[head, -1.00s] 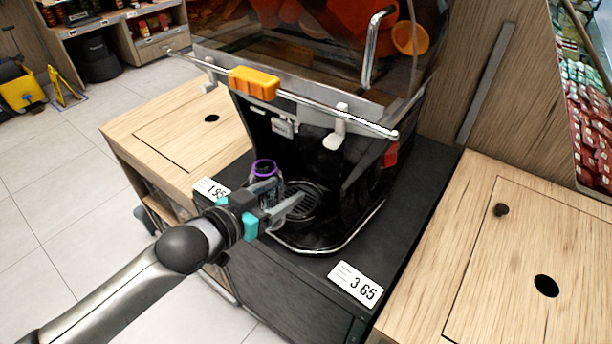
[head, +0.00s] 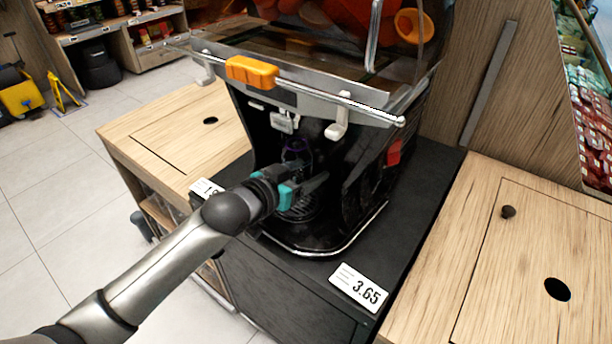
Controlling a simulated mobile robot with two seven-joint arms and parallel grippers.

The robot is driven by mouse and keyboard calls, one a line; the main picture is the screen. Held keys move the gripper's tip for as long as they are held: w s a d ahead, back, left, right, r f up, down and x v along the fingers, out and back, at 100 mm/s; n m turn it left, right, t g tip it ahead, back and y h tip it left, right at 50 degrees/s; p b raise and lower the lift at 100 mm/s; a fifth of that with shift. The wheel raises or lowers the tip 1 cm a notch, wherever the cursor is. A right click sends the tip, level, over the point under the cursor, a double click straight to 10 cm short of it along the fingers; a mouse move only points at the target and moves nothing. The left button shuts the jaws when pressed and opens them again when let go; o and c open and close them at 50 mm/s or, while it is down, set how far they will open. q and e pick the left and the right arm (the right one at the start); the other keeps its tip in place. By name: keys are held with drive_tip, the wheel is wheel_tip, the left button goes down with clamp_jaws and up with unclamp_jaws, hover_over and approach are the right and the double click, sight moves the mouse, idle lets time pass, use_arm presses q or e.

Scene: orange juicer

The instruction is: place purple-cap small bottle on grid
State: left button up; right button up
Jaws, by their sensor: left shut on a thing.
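The small bottle with the purple cap (head: 297,146) is inside the dark front recess of the juicer, below the spout. It looks upright, and its body is mostly hidden by my gripper and the shadow. My left gripper (head: 308,184) is shut on the bottle. The round grid (head: 300,213) shows below and partly behind the gripper, at the foot of the recess. I cannot tell whether the bottle touches the grid. My right gripper is not in view.
The juicer has an orange handle (head: 252,72) on a metal bar above the recess and a white tap lever (head: 338,122) to the right. Price tags (head: 358,287) stand on the black counter edge. Wooden counters (head: 530,250) flank it, mostly clear.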

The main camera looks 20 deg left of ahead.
use_arm(q)
drive_tip(key=shift+f, duration=0.15)
drive_tip(key=shift+f, duration=0.2)
drive_tip(key=o, duration=1.5)
drive_tip(key=shift+c, duration=0.2)
